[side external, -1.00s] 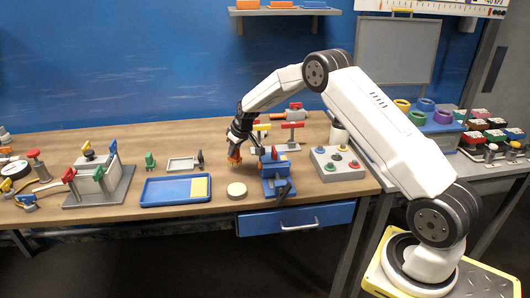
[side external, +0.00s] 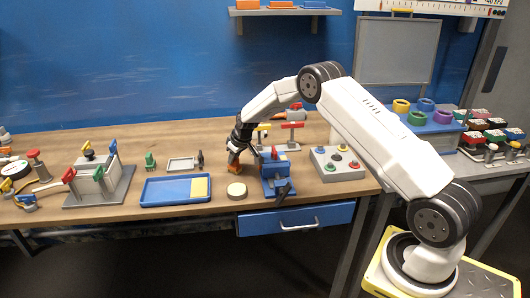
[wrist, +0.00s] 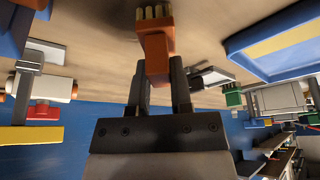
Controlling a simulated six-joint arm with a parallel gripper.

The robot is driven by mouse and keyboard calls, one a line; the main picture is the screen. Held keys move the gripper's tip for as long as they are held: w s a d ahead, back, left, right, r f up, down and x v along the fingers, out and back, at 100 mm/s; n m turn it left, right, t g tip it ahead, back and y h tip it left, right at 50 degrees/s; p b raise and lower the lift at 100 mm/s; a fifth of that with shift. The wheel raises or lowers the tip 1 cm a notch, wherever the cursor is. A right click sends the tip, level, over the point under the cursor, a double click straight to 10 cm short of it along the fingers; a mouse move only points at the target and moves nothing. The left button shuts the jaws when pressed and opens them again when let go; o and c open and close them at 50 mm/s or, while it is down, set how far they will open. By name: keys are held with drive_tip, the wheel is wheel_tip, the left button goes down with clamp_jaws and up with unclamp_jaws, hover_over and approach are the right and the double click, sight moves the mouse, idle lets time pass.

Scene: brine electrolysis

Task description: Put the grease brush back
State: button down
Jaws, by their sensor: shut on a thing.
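The grease brush (wrist: 156,50) is orange with a block of pale bristles at its far end. My gripper (wrist: 158,75) is shut on its handle, with one dark finger on each side. In the side view my gripper (side external: 237,153) points down over the bench, and the brush (side external: 233,167) shows small and orange below it, close to the bench top. I cannot tell whether the bristles touch the bench. A round beige disc (side external: 237,190) lies just in front of the brush.
A blue tray (side external: 160,202) with a yellow section lies to the left. A blue vise-like fixture (side external: 272,185) stands close on the right, with a grey button box (side external: 337,163) beyond it. A small grey tray (side external: 181,164) lies behind the blue tray.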

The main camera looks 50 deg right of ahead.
drive_tip(key=shift+f, duration=0.1)
drive_tip(key=c, duration=0.5)
unclamp_jaws()
drive_tip(key=shift+c, duration=0.2)
drive_tip(key=v, duration=1.2)
drive_tip(key=s+a+g, duration=0.1)
drive_tip(key=s+a, duration=0.8)
drive_tip(key=s, duration=0.5)
drive_tip(key=s+a+g, duration=0.1)
drive_tip(key=s+a, duration=0.8)
drive_tip(key=s, duration=0.5)
drive_tip(key=shift+s, duration=0.35)
